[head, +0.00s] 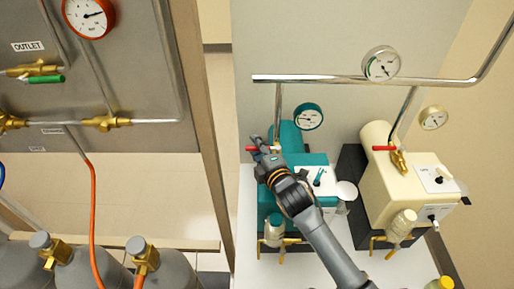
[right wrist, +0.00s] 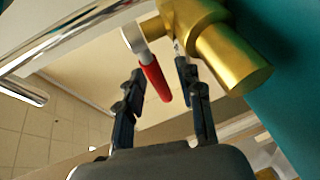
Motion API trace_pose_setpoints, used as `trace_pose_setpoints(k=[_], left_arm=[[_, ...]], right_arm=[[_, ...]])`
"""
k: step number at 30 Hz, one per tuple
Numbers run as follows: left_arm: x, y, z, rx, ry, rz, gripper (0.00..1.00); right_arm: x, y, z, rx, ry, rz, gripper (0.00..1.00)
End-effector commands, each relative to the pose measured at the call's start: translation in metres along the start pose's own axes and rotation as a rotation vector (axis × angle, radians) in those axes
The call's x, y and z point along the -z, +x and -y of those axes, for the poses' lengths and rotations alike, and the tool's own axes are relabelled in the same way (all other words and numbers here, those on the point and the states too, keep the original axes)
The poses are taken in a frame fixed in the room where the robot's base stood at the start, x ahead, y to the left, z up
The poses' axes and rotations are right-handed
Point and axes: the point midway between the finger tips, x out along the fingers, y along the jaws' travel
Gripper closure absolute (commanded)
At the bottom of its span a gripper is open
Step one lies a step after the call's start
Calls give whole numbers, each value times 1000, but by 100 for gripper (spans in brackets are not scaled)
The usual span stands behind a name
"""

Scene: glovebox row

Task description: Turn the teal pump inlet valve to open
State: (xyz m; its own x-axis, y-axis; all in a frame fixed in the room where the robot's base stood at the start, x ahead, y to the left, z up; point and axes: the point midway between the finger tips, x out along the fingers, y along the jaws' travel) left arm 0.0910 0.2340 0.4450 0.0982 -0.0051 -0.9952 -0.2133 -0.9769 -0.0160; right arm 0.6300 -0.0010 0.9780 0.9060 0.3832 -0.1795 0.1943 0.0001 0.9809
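The teal pump (head: 288,135) stands on the white bench, with a teal gauge (head: 308,116) beside its inlet pipe (head: 277,105). In the head view its red valve handle (head: 250,148) sticks out to the left, across the line of the pipe, partly hidden by my right gripper (head: 264,160). In the right wrist view, the red handle (right wrist: 155,82) hangs from the brass valve body (right wrist: 225,50). It lies between the two fingers of my right gripper (right wrist: 160,78), with gaps on both sides. The fingers are open. My left gripper is not in view.
A cream pump (head: 405,185) with its own red handle (head: 384,148) stands to the right. A steel manifold pipe (head: 330,80) runs above both pumps. Gas cylinders (head: 85,270) and a grey panel (head: 120,60) are on the left.

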Motion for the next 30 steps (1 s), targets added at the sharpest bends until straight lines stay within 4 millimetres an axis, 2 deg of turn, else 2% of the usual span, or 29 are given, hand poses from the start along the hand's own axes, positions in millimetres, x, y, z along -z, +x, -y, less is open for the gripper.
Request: trace_pose_setpoints(k=[1, 6, 17, 26, 30], left_arm=[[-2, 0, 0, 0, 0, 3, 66], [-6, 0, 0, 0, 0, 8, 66], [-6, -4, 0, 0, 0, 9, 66], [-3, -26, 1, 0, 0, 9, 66], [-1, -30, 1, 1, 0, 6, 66]], right_arm=[[0, 0, 0, 0, 0, 0, 66], [0, 0, 0, 1, 0, 0, 100], [0, -1, -1, 1, -7, -14, 100], [3, -11, -3, 11, -50, -197, 100], [-6, -20, 0, 18, -63, -275, 100]])
